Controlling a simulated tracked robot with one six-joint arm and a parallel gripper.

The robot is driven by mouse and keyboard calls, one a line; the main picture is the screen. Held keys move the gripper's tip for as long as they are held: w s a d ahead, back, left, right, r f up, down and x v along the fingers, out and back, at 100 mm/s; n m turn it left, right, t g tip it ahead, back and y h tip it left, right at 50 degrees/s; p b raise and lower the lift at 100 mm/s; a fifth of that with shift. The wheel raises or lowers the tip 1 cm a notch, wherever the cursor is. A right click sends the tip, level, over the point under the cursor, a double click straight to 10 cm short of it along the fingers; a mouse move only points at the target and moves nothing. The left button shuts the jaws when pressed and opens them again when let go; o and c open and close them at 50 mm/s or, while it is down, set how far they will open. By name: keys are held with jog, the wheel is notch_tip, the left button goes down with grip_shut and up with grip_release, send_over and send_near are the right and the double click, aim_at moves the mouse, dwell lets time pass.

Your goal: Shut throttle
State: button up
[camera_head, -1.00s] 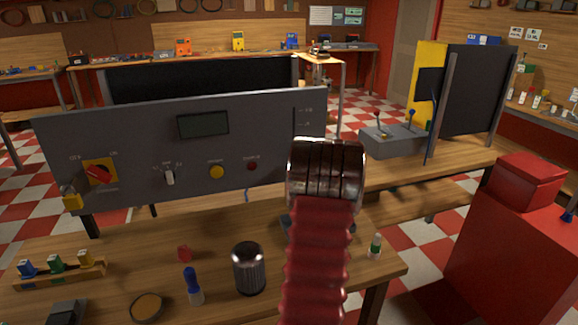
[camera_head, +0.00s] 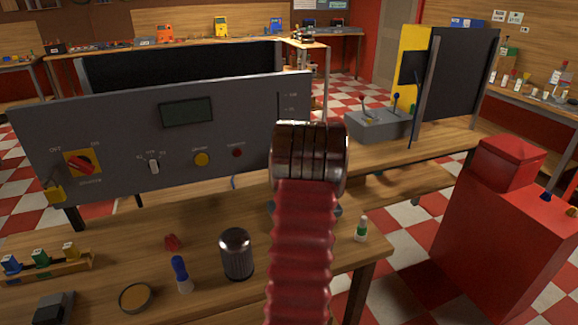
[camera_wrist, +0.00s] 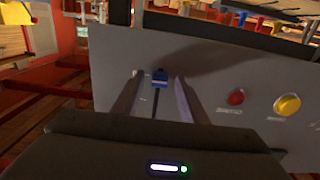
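The throttle is a slider with a blue knob (camera_wrist: 159,76) in a dark slot on the grey panel (camera_wrist: 215,75). In the wrist view the knob sits at the upper end of the visible slot. In the head view, part of the slot (camera_head: 280,104) shows near the panel's right edge; my arm hides the knob. My gripper (camera_wrist: 157,82) is open, with one dark finger on either side of the slot. The knob appears between the fingertips with gaps on both sides. I cannot tell how deep the fingertips reach around it.
The panel also carries a red button (camera_wrist: 235,98), a yellow button (camera_wrist: 287,105), a toggle switch (camera_head: 153,166), a red rotary switch (camera_head: 83,163) and a display (camera_head: 186,111). A dark cylinder (camera_head: 237,255), a blue-topped bottle (camera_head: 182,275) and a small bottle (camera_head: 361,230) stand on the bench.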

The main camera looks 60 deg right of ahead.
jog(key=v, duration=1.3)
jog(key=shift+a, duration=0.2)
jog(key=shift+s, duration=0.1)
